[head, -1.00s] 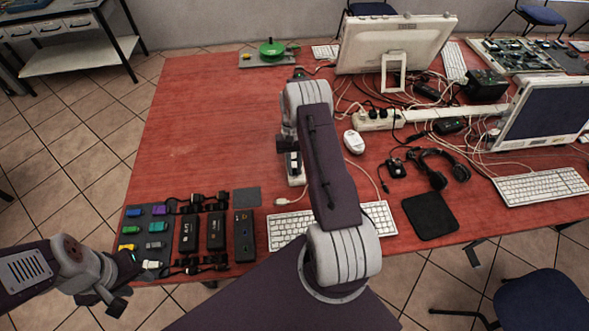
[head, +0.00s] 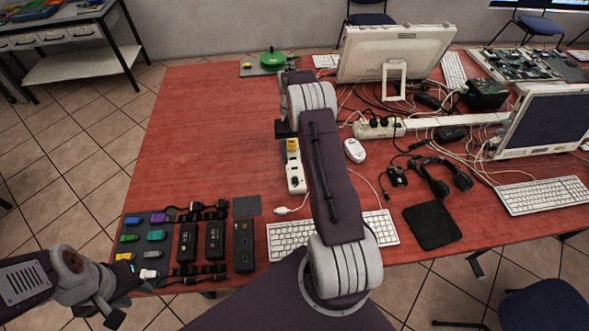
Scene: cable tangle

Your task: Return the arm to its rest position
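My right arm reaches from the bottom middle over the red table (head: 210,120). Its gripper (head: 285,128) is near the top end of a short white power strip (head: 295,178), which has a yellow piece at its upper end. The arm's own links hide most of this gripper, so its fingers cannot be made out. My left arm comes in from the lower left. Its gripper (head: 122,294) is by the table's front left corner, beside a dark tray (head: 131,249) of coloured connectors. A white connector lies close to its upper tip; whether they touch is unclear.
Black boxes and coiled cables lie right of the tray. A keyboard (head: 290,238), white mouse (head: 355,150), black pad (head: 432,225) and headset (head: 447,178) lie around my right arm. Monitors and tangled cables fill the back right. The table's left middle is clear.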

